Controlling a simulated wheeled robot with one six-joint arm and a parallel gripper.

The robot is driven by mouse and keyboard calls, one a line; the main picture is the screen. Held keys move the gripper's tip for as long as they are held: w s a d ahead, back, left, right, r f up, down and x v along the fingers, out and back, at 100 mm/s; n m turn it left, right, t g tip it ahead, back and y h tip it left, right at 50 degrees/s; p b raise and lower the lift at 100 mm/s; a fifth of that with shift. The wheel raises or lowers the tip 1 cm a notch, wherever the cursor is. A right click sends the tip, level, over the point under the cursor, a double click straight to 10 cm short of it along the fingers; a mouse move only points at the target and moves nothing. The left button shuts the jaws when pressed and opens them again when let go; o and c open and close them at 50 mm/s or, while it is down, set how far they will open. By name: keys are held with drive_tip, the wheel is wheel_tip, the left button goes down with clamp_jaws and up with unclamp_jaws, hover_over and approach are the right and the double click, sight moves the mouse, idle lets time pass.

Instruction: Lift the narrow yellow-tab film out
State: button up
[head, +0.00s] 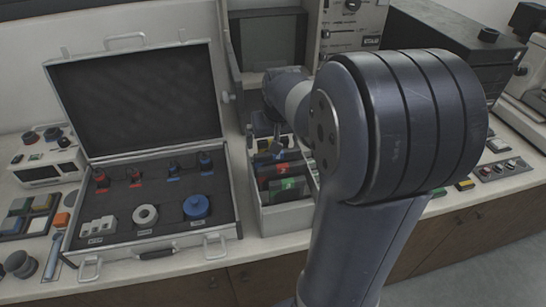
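A pale open box (268,222) stands right of the silver case, with several dark upright sheets in it. One sheet has a red label (282,168) and one in front has a green label (289,184). I cannot make out a narrow yellow-tab film among them; the back and right of the box are partly hidden by my arm. My gripper (277,146) hangs over the back part of the box, small and dark. Its fingers are too unclear to tell whether they are open or shut, or touching a sheet.
The open silver case (150,252) fills the counter at left, its lid (140,100) raised. A grey framed panel (268,42) and an instrument (352,30) stand behind the box. Small coloured blocks (465,185) lie at right. My arm blocks the middle right.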

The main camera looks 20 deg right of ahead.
drive_tip(key=c, duration=1.3)
